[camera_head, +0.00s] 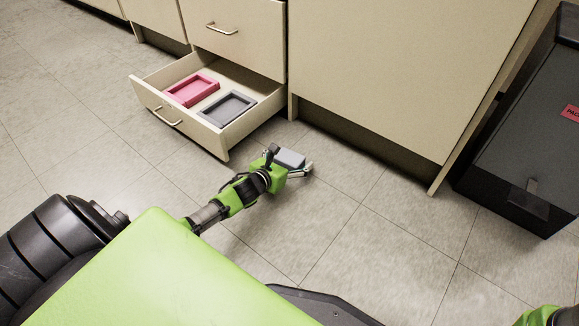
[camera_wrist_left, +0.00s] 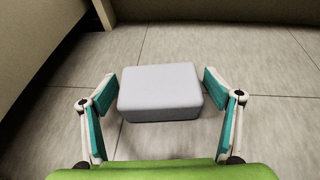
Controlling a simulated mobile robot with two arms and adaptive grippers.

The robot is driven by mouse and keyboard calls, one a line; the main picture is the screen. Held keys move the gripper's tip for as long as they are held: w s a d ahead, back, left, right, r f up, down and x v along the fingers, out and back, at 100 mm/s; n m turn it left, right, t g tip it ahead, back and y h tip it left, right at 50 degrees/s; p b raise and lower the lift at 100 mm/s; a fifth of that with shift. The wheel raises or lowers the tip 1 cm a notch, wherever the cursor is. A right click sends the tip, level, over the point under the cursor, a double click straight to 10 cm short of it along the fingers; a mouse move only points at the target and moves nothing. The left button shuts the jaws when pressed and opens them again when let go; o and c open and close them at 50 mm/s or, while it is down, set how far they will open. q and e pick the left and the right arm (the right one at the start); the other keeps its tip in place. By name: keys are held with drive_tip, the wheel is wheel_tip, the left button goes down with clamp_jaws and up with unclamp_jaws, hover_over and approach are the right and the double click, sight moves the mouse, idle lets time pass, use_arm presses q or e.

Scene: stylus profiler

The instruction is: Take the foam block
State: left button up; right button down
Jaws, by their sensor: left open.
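The foam block, a light grey block with rounded edges, shows in the head view (camera_head: 290,158) beyond the fingers of my left gripper (camera_head: 292,168). In the left wrist view the foam block (camera_wrist_left: 160,92) lies between the two open fingers of the left gripper (camera_wrist_left: 160,90), one finger on each side. The left fingertips are close to its sides. I cannot tell whether either touches it. The head view does not clearly show whether the block rests on the floor. My right gripper's fingers are not in view.
An open drawer (camera_head: 187,135) holds a pink tray (camera_head: 190,90) and a grey tray (camera_head: 227,108), left of the block. A beige cabinet (camera_head: 390,70) stands behind. A black bin (camera_head: 525,130) stands at the right. The tiled floor (camera_head: 370,240) in front is clear.

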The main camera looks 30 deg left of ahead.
use_arm(q)
drive_tip(key=shift+w, duration=0.15)
drive_tip(key=c, duration=0.9)
drive_tip(key=shift+r, duration=0.1)
